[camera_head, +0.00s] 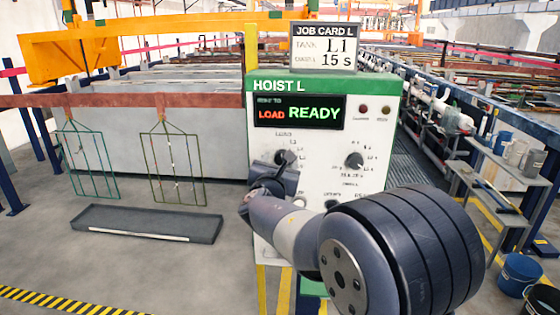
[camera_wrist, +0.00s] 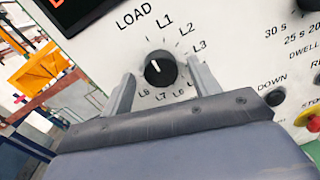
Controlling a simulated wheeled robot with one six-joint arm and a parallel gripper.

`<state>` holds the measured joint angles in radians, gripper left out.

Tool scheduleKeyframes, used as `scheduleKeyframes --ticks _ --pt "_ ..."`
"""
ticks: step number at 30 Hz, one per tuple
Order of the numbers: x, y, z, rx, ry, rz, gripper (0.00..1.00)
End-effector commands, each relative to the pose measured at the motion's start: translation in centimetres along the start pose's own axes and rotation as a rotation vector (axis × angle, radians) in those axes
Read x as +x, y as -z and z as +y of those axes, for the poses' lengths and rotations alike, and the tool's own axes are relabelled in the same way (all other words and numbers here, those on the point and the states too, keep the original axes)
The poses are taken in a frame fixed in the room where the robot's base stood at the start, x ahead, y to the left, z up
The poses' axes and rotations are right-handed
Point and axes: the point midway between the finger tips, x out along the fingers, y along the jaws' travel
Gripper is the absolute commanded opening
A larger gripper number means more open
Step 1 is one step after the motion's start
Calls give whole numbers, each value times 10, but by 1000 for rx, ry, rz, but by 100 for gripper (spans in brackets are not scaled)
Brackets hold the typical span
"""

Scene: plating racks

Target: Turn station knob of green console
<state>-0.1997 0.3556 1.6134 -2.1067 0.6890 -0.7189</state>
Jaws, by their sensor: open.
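The green-and-white console (camera_head: 330,185), marked HOIST L, stands ahead. Its display (camera_head: 300,113) reads LOAD in red and READY in green. The black station knob (camera_wrist: 160,68) shows in the wrist view, ringed by LOAD, L1, L2, L3 and further labels. Its white pointer line aims up and slightly left, towards LOAD. My gripper (camera_wrist: 161,76) is open, with one finger on each side of the knob and visible gaps. In the head view my gripper (camera_head: 283,168) partly hides the knob. The job card (camera_head: 325,48) above reads tank L1, 15 s.
The dwell knob (camera_head: 354,160) sits to the right on the panel. A red stop button (camera_wrist: 314,123) and a DOWN button (camera_wrist: 279,99) lie right of my gripper. A grey tray (camera_head: 150,222) lies on the floor at left, below hanging wire racks (camera_head: 177,165).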

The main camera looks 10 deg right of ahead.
Motion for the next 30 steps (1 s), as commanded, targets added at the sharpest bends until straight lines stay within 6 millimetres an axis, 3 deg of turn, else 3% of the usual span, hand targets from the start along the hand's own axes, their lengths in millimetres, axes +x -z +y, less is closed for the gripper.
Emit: scheduleKeyframes --ticks 9,25,30 --pt "3 0 0 1 0 0 58" --pt "3 0 0 0 1 0 16" --pt "3 1 0 7 1 0 14"
